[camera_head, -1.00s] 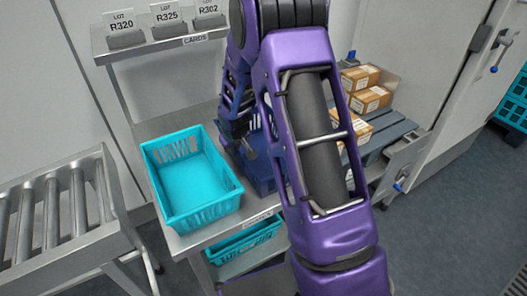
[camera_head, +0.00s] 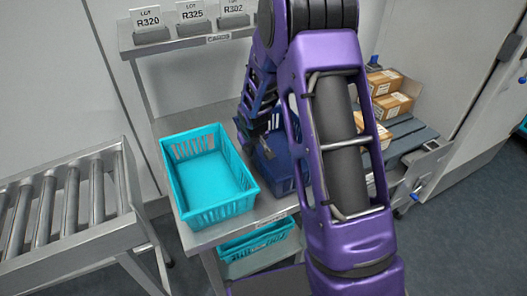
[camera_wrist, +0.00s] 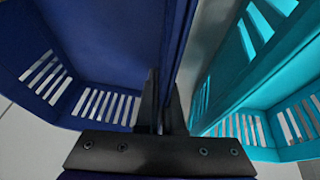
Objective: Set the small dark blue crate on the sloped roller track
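The small dark blue crate (camera_head: 283,172) stands on the metal bench to the right of a teal crate (camera_head: 214,182), partly hidden behind my arm. In the wrist view the dark blue crate (camera_wrist: 105,45) fills the left side, with its slotted end wall showing. My gripper (camera_wrist: 163,85) has its fingers close together on either side of the crate's near-vertical side wall, on the side facing the teal crate. It looks shut on that wall. My gripper (camera_head: 266,150) is over the crate's left edge in the head view. The sloped roller track (camera_head: 68,200) is at the left.
Another teal crate (camera_head: 255,247) sits on the shelf below the bench (camera_head: 205,236). Lot cards (camera_head: 190,12) stand on a raised shelf at the back. Cardboard boxes (camera_head: 392,105) lie at the right. The track's rollers are clear where seen.

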